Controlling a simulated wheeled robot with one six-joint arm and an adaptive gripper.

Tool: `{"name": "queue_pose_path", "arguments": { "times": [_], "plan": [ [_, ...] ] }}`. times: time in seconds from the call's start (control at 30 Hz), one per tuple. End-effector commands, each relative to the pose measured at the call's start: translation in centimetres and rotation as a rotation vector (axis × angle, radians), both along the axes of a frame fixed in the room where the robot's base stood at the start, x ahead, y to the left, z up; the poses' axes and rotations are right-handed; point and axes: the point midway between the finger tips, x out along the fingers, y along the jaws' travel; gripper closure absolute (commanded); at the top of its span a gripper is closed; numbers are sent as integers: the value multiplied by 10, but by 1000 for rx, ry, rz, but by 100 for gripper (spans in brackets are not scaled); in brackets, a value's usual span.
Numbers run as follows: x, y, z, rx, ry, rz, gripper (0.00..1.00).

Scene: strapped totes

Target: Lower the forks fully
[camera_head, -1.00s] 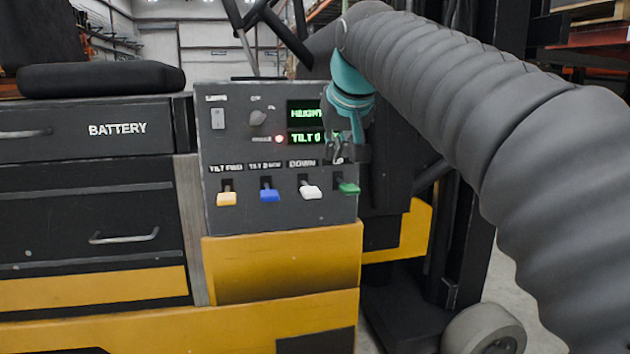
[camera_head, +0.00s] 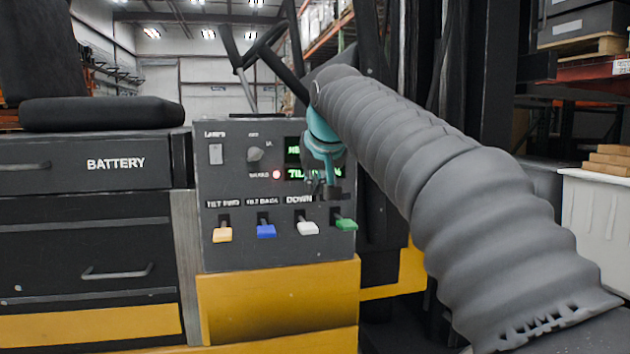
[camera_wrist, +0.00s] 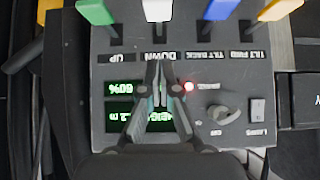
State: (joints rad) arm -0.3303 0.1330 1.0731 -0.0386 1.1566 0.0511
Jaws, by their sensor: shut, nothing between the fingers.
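The grey control panel (camera_head: 226,190) carries a row of levers. The white lever (camera_head: 307,228) sits under the DOWN label and the green lever (camera_head: 345,225) is to its right. The wrist view shows the panel upside down, with the white lever (camera_wrist: 157,10) by DOWN and the green lever (camera_wrist: 95,12) by UP. My gripper (camera_head: 328,190) is shut and empty, just above the white and green levers in the head view. In the wrist view its fingertips (camera_wrist: 161,68) point toward the DOWN label, apart from the white lever. It partly hides the green-lit display (camera_wrist: 125,88).
A yellow lever (camera_head: 222,235) and a blue lever (camera_head: 266,231) stand left of the white one. A red light (camera_head: 277,174), a knob (camera_head: 255,154) and a switch (camera_head: 215,154) are higher up. A steering wheel (camera_head: 268,48) rises behind the panel. A white bin (camera_head: 598,225) is at right.

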Motion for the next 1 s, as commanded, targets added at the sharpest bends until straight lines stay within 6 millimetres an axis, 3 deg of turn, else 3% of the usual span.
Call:
{"name": "queue_pose_path", "arguments": {
  "times": [0.27,0.5,1.0],
  "plan": [
    [36,10,-39,-1,4,0,100],
    [35,10,-69,0,1,0,100],
    [35,10,-78,0,0,0,100]
  ]
}}
